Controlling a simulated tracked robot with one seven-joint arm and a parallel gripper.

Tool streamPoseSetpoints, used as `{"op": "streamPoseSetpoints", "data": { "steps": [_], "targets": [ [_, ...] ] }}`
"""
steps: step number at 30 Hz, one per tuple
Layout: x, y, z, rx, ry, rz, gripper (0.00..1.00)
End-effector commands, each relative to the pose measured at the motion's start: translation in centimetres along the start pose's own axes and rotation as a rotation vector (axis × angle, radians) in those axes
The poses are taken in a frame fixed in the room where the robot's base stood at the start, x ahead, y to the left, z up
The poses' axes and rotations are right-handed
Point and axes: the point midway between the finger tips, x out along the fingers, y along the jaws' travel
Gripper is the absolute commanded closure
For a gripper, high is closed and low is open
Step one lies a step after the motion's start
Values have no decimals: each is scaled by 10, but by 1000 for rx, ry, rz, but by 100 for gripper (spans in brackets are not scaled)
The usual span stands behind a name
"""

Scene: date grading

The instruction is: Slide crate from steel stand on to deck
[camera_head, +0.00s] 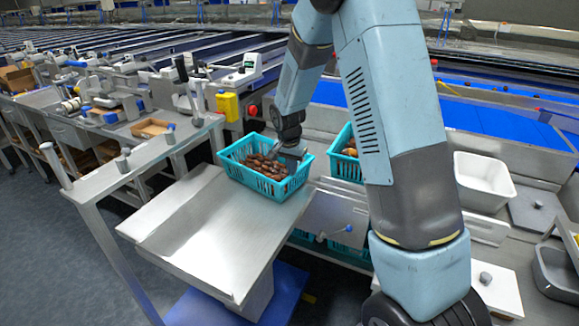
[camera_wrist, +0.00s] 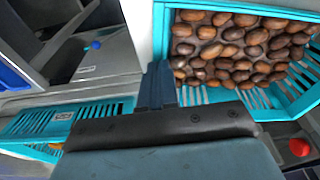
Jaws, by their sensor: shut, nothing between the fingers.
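The turquoise crate (camera_head: 262,186) is full of brown dates (camera_head: 265,167). It sits at the far end of a flat steel surface (camera_head: 205,240), the deck, with its front part over that end. What bears its rear, and where the steel stand ends, is hidden. My gripper (camera_head: 291,153) is at the crate's right back side, low by the rim. In the wrist view my gripper (camera_wrist: 159,84) has its fingers together, holding nothing, beside the crate's wall (camera_wrist: 163,35). I cannot tell whether they touch it.
Another turquoise crate (camera_head: 344,166) stands to the right, partly behind my arm. A steel bench (camera_head: 180,148) with scales and a yellow container (camera_head: 228,107) is at left. A white bin (camera_head: 484,182) is at right. The near deck is bare, above a blue base (camera_head: 285,292).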

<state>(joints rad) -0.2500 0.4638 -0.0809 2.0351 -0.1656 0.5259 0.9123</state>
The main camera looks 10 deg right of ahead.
Motion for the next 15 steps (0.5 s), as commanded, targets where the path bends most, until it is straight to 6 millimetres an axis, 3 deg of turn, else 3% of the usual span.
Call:
{"op": "streamPoseSetpoints", "data": {
  "steps": [4,15],
  "targets": [
    [4,2,5,-4,-10,9,100],
    [-10,1,4,-5,-15,13,100]
  ]
}}
